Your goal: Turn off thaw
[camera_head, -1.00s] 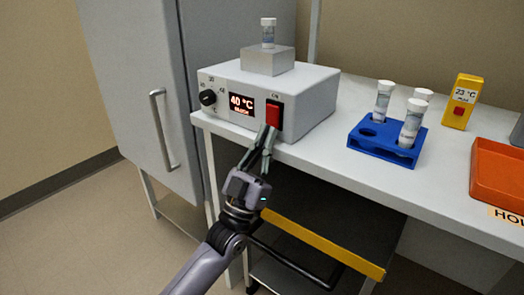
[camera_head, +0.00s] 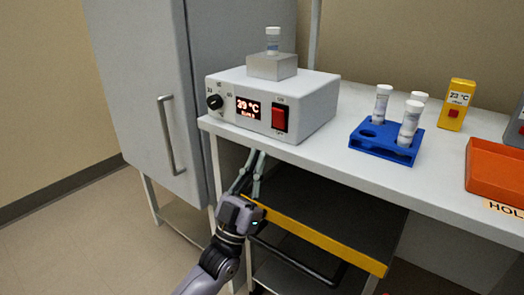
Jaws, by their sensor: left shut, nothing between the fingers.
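The grey heater box (camera_head: 318,105) stands on the white bench. Its front has a black knob (camera_head: 214,101), a lit display (camera_head: 248,108) that seems to read 39 °C, and a red rocker switch (camera_head: 279,118). I cannot tell for sure which way the rocker is tipped. A metal block (camera_head: 272,66) on top of the box holds a white-capped vial (camera_head: 273,42). My left gripper (camera_head: 256,152) is shut and empty, below the switch and just under the bench's front edge, apart from the box. My right gripper is not in view.
A blue rack (camera_head: 378,148) with white-capped vials stands right of the box. Below the bench is a dark shelf with a yellow edge (camera_head: 320,238). A grey cabinet (camera_head: 140,75) stands at left.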

